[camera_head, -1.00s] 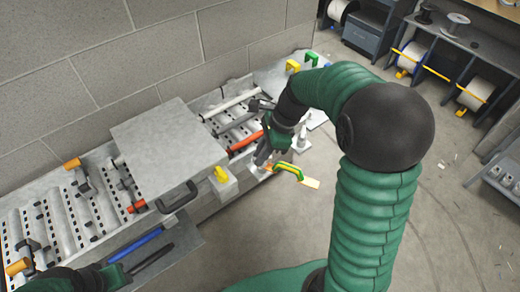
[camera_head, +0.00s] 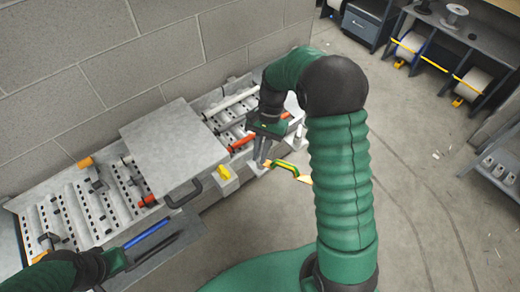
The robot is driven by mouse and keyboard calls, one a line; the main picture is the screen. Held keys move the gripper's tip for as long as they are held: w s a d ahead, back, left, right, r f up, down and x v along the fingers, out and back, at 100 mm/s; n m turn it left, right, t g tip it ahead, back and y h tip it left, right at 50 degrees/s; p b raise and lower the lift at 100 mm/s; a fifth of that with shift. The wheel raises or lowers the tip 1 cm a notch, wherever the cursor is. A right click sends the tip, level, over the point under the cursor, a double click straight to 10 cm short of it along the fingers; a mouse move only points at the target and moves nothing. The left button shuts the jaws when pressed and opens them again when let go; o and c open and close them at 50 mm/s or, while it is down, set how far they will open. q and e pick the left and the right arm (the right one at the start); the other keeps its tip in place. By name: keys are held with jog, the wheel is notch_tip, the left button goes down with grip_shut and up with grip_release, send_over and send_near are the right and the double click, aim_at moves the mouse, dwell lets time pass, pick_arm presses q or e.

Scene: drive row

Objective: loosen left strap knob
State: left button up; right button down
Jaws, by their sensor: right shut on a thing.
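My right gripper (camera_head: 262,158) is at the front edge of the roller conveyor, right of the grey plate. It is shut on a small green-and-yellow tool (camera_head: 287,168), which sticks out to the right over the floor. My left gripper (camera_head: 118,261) is at lower left, beside a blue bar (camera_head: 147,234) and a dark bar; its fingers are hard to make out. Orange knobs show on the left conveyor part, one at the back (camera_head: 85,163) and one at the front (camera_head: 40,257). I cannot tell which is the left strap knob.
A grey plate (camera_head: 174,140) with a dark handle (camera_head: 183,194) covers the conveyor's middle. A yellow block (camera_head: 224,172) and a red bar (camera_head: 241,143) are near my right gripper. A block wall stands behind; shelves with spools (camera_head: 470,83) are at right. The floor between is open.

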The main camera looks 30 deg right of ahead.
jog(key=n, duration=0.2)
jog(key=n+g+h+p, duration=0.1)
jog(key=n, duration=0.1)
jog(key=shift+w+d+r+n+p, duration=0.1)
jog(key=shift+d+r+n+p, duration=0.05)
jog(key=shift+n+p, duration=0.15)
dwell(0.5)
jog(key=c, duration=1.6)
grip_release()
jog(key=shift+o, duration=0.7)
jog(key=shift+f, duration=0.2)
jog(key=shift+w+d+r, duration=0.1)
jog(key=shift+r, duration=0.2)
jog(key=b+v, duration=0.2)
jog(key=v, duration=1.4)
jog(key=shift+w+a+b, duration=0.25)
jog(key=shift+w+b, duration=0.1)
jog(key=shift+b, duration=0.05)
